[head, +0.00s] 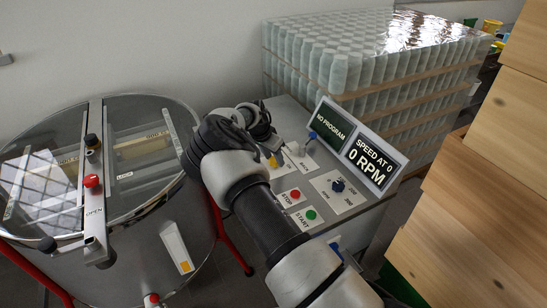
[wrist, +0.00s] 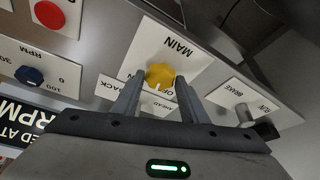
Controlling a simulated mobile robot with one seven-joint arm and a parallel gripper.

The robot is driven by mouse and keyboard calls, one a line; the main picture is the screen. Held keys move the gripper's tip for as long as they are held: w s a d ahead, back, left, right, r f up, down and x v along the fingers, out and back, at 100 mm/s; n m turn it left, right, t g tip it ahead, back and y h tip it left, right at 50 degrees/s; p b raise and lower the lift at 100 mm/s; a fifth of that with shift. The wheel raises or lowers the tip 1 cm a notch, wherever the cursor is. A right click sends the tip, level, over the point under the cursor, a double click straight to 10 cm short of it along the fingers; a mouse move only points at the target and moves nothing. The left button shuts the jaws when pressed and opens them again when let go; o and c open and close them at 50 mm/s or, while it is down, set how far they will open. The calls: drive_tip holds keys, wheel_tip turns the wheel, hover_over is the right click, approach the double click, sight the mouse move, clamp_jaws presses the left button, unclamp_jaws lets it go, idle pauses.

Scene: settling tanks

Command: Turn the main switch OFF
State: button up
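The main switch is a yellow knob (wrist: 159,76) on a white plate marked MAIN, with an OFF label partly hidden under it. In the head view, the yellow knob (head: 272,160) shows just beside my gripper, on the grey control panel. My gripper (wrist: 158,86) is open, its two fingers at the left and right of the knob with small gaps; I cannot tell how deep they reach around it. In the head view, my gripper (head: 262,135) is partly hidden by my wrist. Which way the knob points is unclear.
A plate marked BRAKE and RUN (wrist: 241,102) lies right of the knob. A red STOP button (head: 295,193), green START button (head: 311,214) and blue RPM knob (head: 338,185) sit nearby. The display (head: 357,148) reads 0 RPM. A steel drum (head: 130,225) stands left, wooden boxes (head: 480,190) right.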

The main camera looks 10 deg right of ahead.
drive_tip(key=c, duration=0.6)
drive_tip(key=shift+o, duration=0.2)
drive_tip(key=n+b, duration=0.2)
drive_tip(key=shift+d+f+n+t+y, duration=0.2)
drive_tip(key=shift+n+t+y, duration=0.1)
drive_tip(key=shift+t+y, duration=0.1)
drive_tip(key=shift+s+n+y+b, duration=0.1)
drive_tip(key=shift+n+y+b, duration=0.2)
drive_tip(key=shift+n+b, duration=0.55)
drive_tip(key=shift+r+n+t, duration=0.2)
drive_tip(key=shift+n+t, duration=0.05)
drive_tip(key=shift+t, duration=0.05)
drive_tip(key=o, duration=1)
drive_tip(key=shift+o, duration=0.2)
drive_tip(key=shift+a+r, duration=0.1)
drive_tip(key=v, duration=1.7)
